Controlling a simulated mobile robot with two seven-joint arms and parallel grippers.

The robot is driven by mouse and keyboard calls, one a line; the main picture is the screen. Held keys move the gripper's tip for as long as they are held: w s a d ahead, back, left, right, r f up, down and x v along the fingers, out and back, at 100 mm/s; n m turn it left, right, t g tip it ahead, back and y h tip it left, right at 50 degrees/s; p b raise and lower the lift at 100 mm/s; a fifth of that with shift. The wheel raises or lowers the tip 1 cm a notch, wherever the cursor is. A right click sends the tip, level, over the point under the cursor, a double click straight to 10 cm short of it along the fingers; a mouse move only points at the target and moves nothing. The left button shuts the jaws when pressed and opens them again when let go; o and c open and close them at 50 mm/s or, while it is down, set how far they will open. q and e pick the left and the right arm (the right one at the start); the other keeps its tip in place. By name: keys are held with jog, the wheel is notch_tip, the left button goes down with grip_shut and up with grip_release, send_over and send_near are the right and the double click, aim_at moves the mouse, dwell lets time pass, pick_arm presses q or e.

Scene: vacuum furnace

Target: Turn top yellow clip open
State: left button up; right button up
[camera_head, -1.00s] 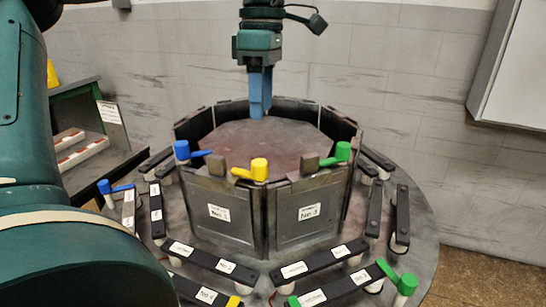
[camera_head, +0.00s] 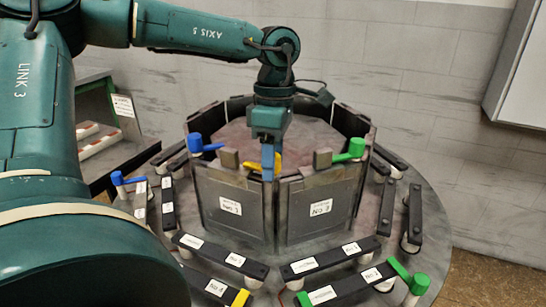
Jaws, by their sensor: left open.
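The top yellow clip (camera_head: 253,164) sits on the near rim of the furnace, where two front panels meet. Its middle is partly hidden behind the blue fingers of my left gripper (camera_head: 268,174). The gripper points down from above, its fingers at the clip's height. It is open; I cannot tell whether the fingers touch the clip or straddle it. My right gripper is not in view.
The top blue clip (camera_head: 196,144) and top green clip (camera_head: 354,149) stand on the rim either side. Black bars ring the furnace on the round plate (camera_head: 433,225), with a lower yellow clip (camera_head: 241,298), a lower blue clip (camera_head: 118,179) and a lower green clip (camera_head: 419,284).

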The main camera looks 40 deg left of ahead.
pick_arm(q)
jog(key=shift+c, duration=0.2)
jog(key=c, duration=0.9)
jog(key=shift+m, duration=0.3)
jog(key=m, duration=0.3)
jog(key=shift+m, duration=0.3)
jog(key=m+y, duration=0.1)
jog(key=m, duration=0.3)
jog(key=shift+r+m, duration=0.1)
jog(key=shift+m, duration=0.2)
jog(key=m, duration=0.4)
jog(key=shift+m+y, duration=0.3)
jog(key=shift+m, duration=2.2)
